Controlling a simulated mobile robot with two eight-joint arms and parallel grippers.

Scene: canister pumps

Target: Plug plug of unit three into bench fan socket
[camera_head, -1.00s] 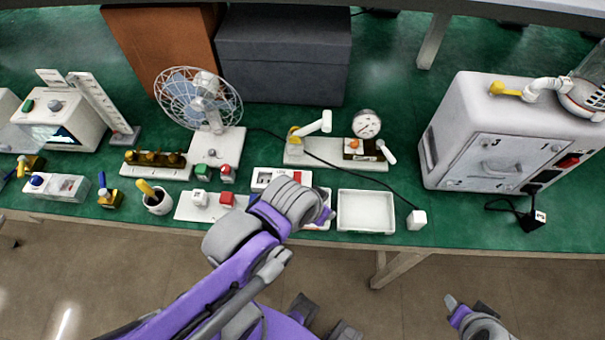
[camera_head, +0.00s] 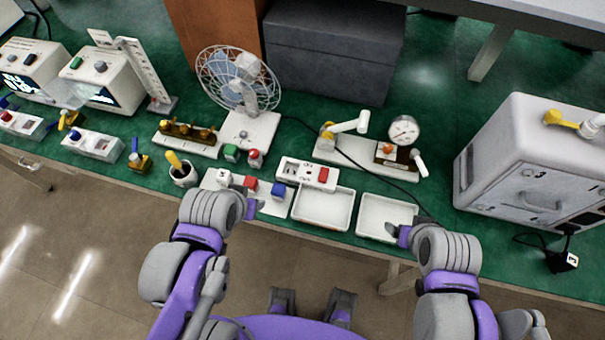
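A black plug marked 3 (camera_head: 562,262) lies on the green bench at the right, by the front corner of the large white unit (camera_head: 525,165). The bench fan (camera_head: 240,85) stands on a white base at the back. A white socket block with a red switch (camera_head: 307,173) lies in front of it. I cannot tell whether this is the fan socket. My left gripper (camera_head: 250,208) is over the white strip with coloured blocks. My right gripper (camera_head: 396,231) is over the front edge of the right tray. Finger openings are too small to tell.
Two white trays (camera_head: 322,222) sit at the front edge, the right one (camera_head: 366,232) beside my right gripper. A gauge stand (camera_head: 404,130) is behind them. A black cord (camera_head: 375,181) crosses the bench. A yellow-handled tool stands in a cup (camera_head: 183,177).

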